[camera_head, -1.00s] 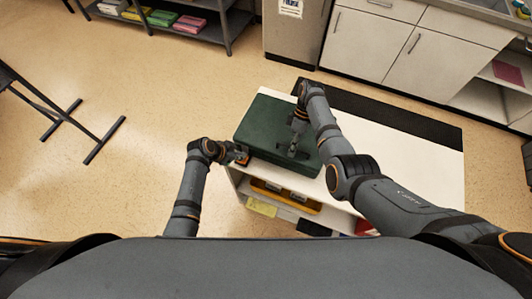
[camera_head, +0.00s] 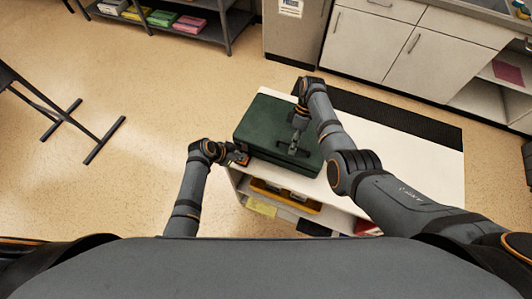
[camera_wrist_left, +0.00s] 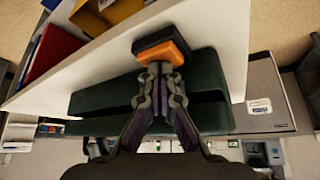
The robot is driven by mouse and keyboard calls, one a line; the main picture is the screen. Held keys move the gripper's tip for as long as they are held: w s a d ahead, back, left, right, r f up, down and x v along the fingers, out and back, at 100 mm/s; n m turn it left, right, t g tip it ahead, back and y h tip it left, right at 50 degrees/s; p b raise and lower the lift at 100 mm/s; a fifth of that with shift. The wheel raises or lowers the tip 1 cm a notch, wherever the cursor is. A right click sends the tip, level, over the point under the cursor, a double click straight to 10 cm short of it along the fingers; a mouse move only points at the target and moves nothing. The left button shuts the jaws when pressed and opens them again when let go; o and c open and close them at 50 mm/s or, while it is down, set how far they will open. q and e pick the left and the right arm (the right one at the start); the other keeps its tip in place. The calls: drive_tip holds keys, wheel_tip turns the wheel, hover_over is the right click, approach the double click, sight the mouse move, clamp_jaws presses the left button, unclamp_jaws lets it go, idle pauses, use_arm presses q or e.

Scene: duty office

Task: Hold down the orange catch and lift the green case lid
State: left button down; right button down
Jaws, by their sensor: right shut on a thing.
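The green case (camera_head: 262,122) sits on the white-topped unit, its front towards me. The orange catch (camera_head: 243,160) is at the case's front left; in the left wrist view the catch (camera_wrist_left: 170,52) is an orange block with a black part. My left gripper (camera_head: 236,157) is at the catch; in its wrist view its fingertips (camera_wrist_left: 160,69) are together against or very near it. My right gripper (camera_head: 293,145) is over the front right of the lid, shut on a dark handle there. A dark seam shows between lid and body; I cannot tell how far the lid is raised.
The white top (camera_head: 405,165) is clear to the right, with a black strip (camera_head: 385,117) behind it. Below is an open shelf with a yellow tray (camera_head: 284,195). White cabinets (camera_head: 370,50) stand behind. A dark table frame (camera_head: 62,118) is at the left; the floor between is free.

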drive_tip(key=shift+w+d+r, duration=0.1)
drive_tip(key=shift+r, duration=0.15)
drive_tip(key=shift+w+r, duration=0.1)
drive_tip(key=shift+r, duration=0.05)
drive_tip(key=shift+w+d+r+g, duration=0.1)
drive_tip(key=shift+w+r+g, duration=0.2)
drive_tip(key=shift+r, duration=0.35)
use_arm(q)
drive_tip(key=shift+r, duration=3.5)
drive_tip(key=shift+s, duration=0.1)
drive_tip(key=s+a, duration=0.3)
drive_tip(key=s, duration=0.4)
drive_tip(key=shift+s+f, duration=0.1)
use_arm(e)
drive_tip(key=shift+r, duration=0.1)
